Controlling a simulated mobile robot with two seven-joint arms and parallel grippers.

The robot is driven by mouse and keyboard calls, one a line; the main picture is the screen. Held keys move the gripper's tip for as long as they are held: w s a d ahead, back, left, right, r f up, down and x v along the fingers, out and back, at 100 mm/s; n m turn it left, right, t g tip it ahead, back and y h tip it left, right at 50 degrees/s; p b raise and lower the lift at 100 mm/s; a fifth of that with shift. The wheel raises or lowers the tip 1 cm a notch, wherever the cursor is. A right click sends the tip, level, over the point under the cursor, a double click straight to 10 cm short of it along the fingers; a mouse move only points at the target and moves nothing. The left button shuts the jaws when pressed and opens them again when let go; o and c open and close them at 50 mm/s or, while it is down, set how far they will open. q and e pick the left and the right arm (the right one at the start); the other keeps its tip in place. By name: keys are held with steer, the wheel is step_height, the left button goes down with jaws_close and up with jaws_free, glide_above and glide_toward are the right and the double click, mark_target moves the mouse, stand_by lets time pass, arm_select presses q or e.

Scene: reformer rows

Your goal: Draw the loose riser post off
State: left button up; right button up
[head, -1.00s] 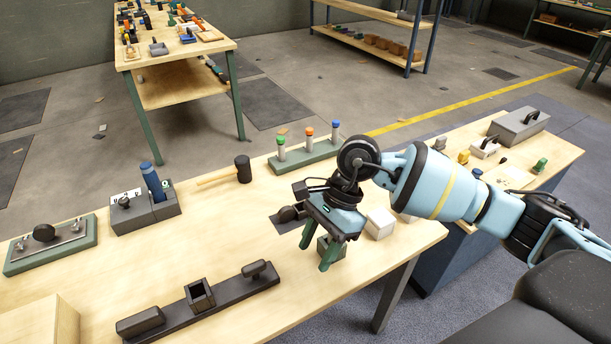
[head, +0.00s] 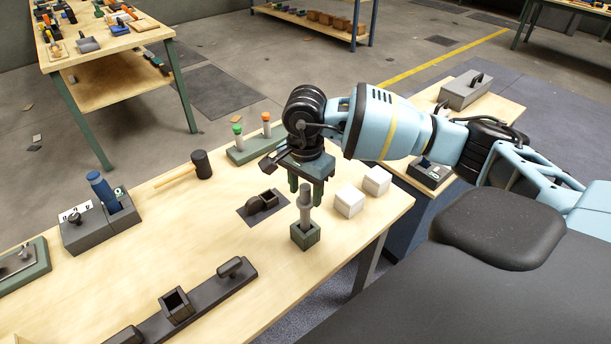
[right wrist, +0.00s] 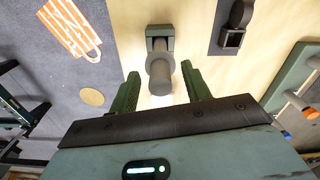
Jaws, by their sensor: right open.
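The grey riser post (head: 305,211) stands upright in a square dark-green socket block (head: 305,237) near the right end of the bench. In the right wrist view the round post (right wrist: 160,76) is in front of its socket block (right wrist: 160,38). My right gripper (head: 305,191) points down over the post, with its green fingers at the height of the post's upper part. In the right wrist view my right gripper (right wrist: 160,76) is open, one finger on each side of the post, with gaps showing. My left gripper is out of view.
Two white blocks (head: 349,203) sit right of the socket. A dark plate with a black fitting (head: 262,202) lies to its left. A green rack with colour-topped pegs (head: 248,150) stands behind. A long dark rail (head: 205,299) lies in front; bare bench lies between.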

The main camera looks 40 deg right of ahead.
mark_target(305, 215)
steer(key=shift+f, duration=1.55)
steer(key=c, duration=0.9)
steer(key=shift+r, duration=0.15)
